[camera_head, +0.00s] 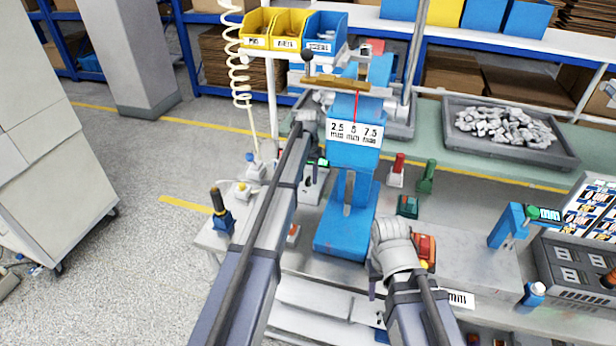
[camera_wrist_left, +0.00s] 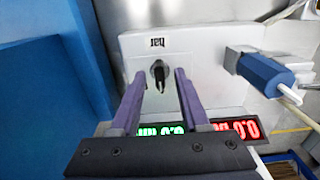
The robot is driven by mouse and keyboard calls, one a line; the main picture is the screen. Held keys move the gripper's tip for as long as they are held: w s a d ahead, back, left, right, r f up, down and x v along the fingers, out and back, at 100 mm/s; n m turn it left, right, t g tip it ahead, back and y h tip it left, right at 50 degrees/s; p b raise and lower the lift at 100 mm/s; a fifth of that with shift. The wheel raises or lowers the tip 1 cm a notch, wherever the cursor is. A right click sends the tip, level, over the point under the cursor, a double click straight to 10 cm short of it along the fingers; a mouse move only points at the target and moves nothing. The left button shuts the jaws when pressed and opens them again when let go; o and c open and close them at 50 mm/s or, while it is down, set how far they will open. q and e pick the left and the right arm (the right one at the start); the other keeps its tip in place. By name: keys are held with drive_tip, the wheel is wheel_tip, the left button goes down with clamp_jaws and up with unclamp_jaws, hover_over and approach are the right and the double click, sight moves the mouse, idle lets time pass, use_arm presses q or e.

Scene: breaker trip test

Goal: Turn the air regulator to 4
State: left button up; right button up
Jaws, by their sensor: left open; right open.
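The air regulator (camera_wrist_left: 205,55) is a white box marked "bar", seen upside down in the left wrist view. Its small dark knob (camera_wrist_left: 158,75) is on its face. A green display (camera_wrist_left: 160,129) and a red display (camera_wrist_left: 236,128) show along its edge and appear to read 0.0. My left gripper (camera_wrist_left: 160,74) is open, with one purple finger on each side of the knob in the picture. I cannot tell if they touch it. In the head view, my left arm partly hides the white box (camera_head: 312,187). My right gripper (camera_head: 373,283) is mostly hidden behind its own wrist, low over the bench.
A blue press (camera_head: 345,230) stands close right of my left arm. A blue fitting (camera_wrist_left: 265,73) sits beside the regulator. Red (camera_head: 397,170) and green (camera_head: 427,177) handled tools stand behind. A grey tray (camera_head: 460,150) of metal parts lies at the back right.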

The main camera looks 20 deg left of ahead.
sight(308, 179)
use_arm(q)
wheel_tip(308, 179, up, 8)
drive_tip(key=p, duration=0.7)
drive_tip(key=shift+f, duration=0.15)
drive_tip(key=s+d, duration=0.3)
drive_tip(key=s, duration=1.2)
drive_tip(key=s+d, duration=0.2)
drive_tip(key=s, duration=1.3)
drive_tip(key=s+d+f+m+b, duration=0.1)
drive_tip(key=s+d, duration=0.2)
drive_tip(key=d, duration=0.2)
drive_tip(key=s+d+f+m+y, duration=0.1)
drive_tip(key=s+d+m, duration=0.1)
drive_tip(key=d, duration=0.4)
drive_tip(key=shift+s+d+b, duration=0.3)
drive_tip(key=shift+s+b, duration=0.1)
drive_tip(key=shift+s, duration=0.35)
